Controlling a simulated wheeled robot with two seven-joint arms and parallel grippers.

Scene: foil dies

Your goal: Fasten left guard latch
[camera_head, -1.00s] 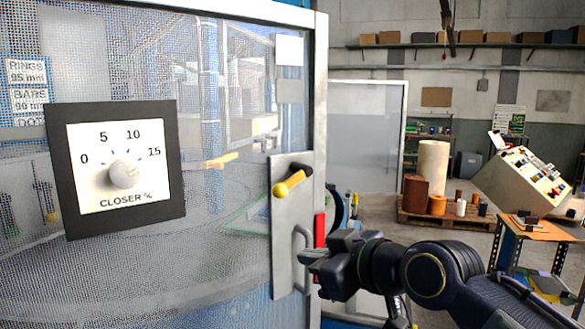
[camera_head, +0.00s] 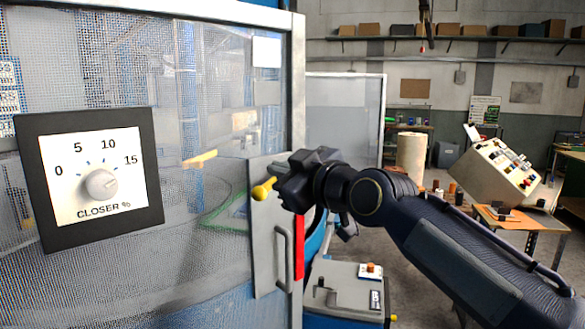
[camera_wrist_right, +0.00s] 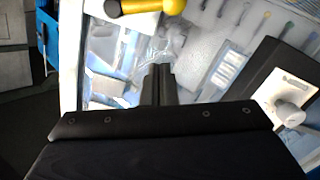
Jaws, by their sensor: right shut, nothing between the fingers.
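The guard door (camera_head: 296,110) is a mesh panel in a pale frame. On its right edge is a grey latch plate (camera_head: 262,225) with a pull handle (camera_head: 281,255). In the right wrist view the yellow lever (camera_wrist_right: 150,6) crosses the top edge, beyond and apart from the fingertips. My right gripper, also in the wrist view (camera_wrist_right: 158,72), is shut and empty. My left gripper is out of view.
A dial panel marked CLOSER % (camera_head: 93,175) stands out left of the latch. A red strip (camera_head: 299,247) runs beside the plate. A grey control box (camera_head: 345,290) stands below my right arm.

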